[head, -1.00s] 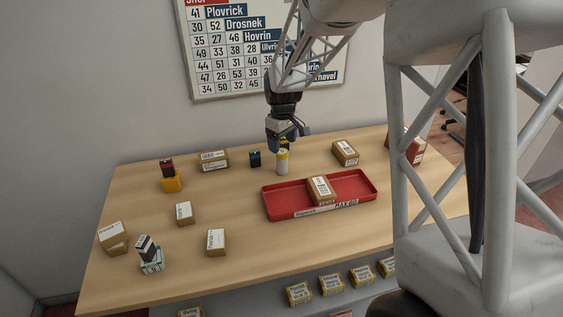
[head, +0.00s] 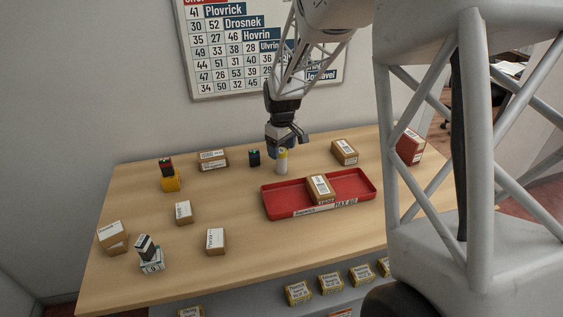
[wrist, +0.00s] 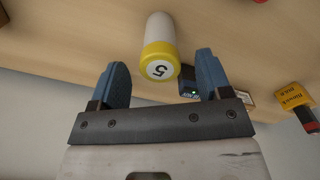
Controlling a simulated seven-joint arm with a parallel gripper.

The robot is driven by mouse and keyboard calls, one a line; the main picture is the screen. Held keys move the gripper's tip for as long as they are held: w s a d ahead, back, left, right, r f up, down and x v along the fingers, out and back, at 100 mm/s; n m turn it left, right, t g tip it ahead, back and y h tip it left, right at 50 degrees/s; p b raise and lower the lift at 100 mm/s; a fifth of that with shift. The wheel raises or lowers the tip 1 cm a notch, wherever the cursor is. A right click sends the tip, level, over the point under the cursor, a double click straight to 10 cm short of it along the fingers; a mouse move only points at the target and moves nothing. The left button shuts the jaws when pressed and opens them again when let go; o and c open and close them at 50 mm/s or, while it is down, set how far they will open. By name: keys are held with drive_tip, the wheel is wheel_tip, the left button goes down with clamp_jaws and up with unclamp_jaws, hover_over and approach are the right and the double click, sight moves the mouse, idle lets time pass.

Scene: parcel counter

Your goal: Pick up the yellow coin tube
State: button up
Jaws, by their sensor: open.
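The yellow coin tube (head: 282,163) stands upright on the counter behind the red tray, with a pale body and a yellow top. In the wrist view the coin tube (wrist: 159,50) shows its yellow end, marked 5, near the fingertips and between the lines of the two fingers. My gripper (head: 287,148) is over and slightly behind the tube's top in the head view. In the wrist view my gripper (wrist: 160,72) has its blue fingers wide apart, with nothing gripped. I cannot tell whether a finger touches the tube.
A dark block (head: 254,158) stands left of the tube. The red tray (head: 285,205) in front holds a brown parcel (head: 320,189). Another parcel (head: 344,151) lies to the right. A yellow block (head: 170,181) with a dark, red-topped block on it stands at the left.

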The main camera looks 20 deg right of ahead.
sight(281, 158)
drive_tip(key=shift+f, duration=2.5)
drive_tip(key=shift+c, duration=0.4)
drive_tip(key=c, duration=1)
drive_tip(key=shift+c, duration=0.2)
drive_tip(key=shift+r, duration=0.15)
drive_tip(key=shift+r, duration=0.55)
wheel_tip(281, 158, up, 2)
drive_tip(key=shift+r, duration=0.15)
drive_tip(key=s, duration=0.5)
drive_tip(key=s+r, duration=0.1)
drive_tip(key=s, duration=1)
drive_tip(key=shift+a+r, duration=0.15)
drive_tip(key=shift+a, duration=0.15)
